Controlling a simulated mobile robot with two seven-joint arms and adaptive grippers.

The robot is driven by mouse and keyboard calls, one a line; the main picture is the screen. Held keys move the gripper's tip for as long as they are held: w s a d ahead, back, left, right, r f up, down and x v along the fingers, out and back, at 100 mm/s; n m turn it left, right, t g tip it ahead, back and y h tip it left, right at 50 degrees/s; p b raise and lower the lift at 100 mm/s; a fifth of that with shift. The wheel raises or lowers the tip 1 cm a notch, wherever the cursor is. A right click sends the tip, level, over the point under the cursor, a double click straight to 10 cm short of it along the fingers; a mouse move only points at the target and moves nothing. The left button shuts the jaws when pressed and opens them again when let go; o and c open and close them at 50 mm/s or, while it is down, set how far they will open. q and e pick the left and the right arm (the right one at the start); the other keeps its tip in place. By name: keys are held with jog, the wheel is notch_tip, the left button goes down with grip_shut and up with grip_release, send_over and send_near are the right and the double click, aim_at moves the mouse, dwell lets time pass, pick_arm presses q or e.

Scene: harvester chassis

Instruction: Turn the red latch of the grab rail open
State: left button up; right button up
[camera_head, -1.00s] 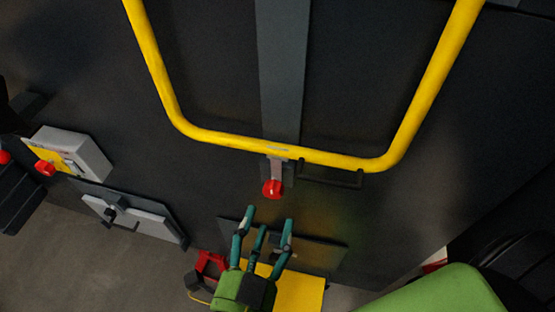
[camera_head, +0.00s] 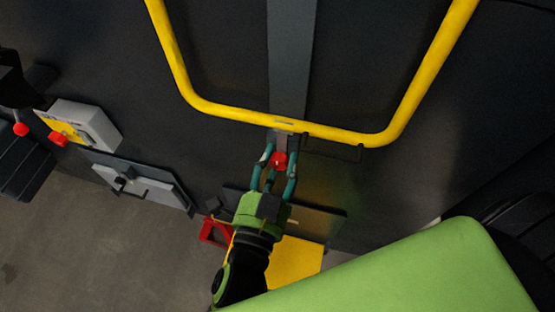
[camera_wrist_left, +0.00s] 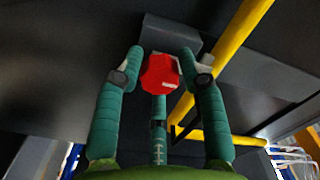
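The red latch (camera_head: 279,159) sits just below the lower bar of the yellow grab rail (camera_head: 300,127), at the foot of a grey vertical strip. My left gripper (camera_head: 279,158) is open, with its teal fingers on either side of the latch. The grab rail (camera_wrist_left: 226,45) runs behind at the right. My right gripper is not in view.
A grey box with a yellow face and red knob (camera_head: 80,126) and a grey panel with a black handle (camera_head: 140,182) are at the left. A black bracket (camera_head: 333,148) hangs under the rail. A yellow step (camera_head: 295,266) lies below.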

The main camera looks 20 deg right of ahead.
pick_arm(q)
jog(key=c, duration=0.3)
jog(key=shift+c, duration=0.2)
jog(key=shift+n, duration=0.3)
jog(key=n+p, duration=0.1)
jog(key=n, duration=0.1)
jog(key=shift+r+n, duration=0.15)
jog(key=shift+n, duration=0.25)
jog(key=n, duration=0.3)
jog(key=shift+n+p, duration=0.3)
jog(key=n, duration=1.1)
jog(key=shift+r, duration=0.1)
